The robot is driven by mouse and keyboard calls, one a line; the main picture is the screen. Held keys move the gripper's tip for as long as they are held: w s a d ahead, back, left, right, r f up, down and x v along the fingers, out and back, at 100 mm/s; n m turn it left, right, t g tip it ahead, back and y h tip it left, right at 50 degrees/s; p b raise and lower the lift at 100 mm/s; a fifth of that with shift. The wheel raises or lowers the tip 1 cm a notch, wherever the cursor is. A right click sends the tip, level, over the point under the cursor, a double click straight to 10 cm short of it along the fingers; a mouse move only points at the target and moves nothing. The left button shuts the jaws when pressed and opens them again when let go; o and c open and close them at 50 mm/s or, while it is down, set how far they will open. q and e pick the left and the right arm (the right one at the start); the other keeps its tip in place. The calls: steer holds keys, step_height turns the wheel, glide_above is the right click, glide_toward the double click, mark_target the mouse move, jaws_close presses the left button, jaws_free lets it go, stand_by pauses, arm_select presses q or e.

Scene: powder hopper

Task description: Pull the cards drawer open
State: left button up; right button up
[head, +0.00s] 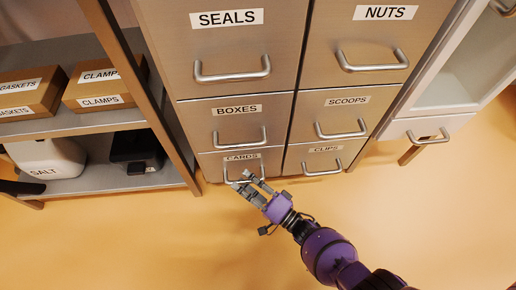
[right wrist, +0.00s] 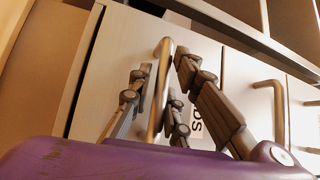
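The cards drawer (head: 233,168), labelled CARDS, is the bottom left drawer of the metal cabinet and looks closed, its front level with its neighbours. My right gripper (head: 246,181) is at its bar handle, and the fingers hide part of the handle in the head view. In the right wrist view the handle (right wrist: 161,75) runs between the spread fingers of the right gripper (right wrist: 163,68). The fingers look open, with small gaps on both sides of the bar; contact is hard to tell. Part of the drawer's label (right wrist: 196,126) shows behind the fingers.
The clips drawer (head: 314,160) with its own handle is just right, and the boxes drawer (head: 237,121) is just above. A shelf post (head: 160,110) stands close on the left, beside a salt container (head: 45,158). The orange floor (head: 150,240) in front is clear.

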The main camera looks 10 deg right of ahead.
steer(key=shift+w+a+r, duration=0.15)
steer(key=shift+w+r, duration=0.2)
steer(key=shift+w, duration=0.1)
jaws_close()
arm_select(q)
steer(key=shift+s, duration=0.1)
steer(key=shift+s+r, duration=0.1)
arm_select(e)
steer(key=shift+s+f, duration=0.1)
steer(key=shift+s, duration=0.05)
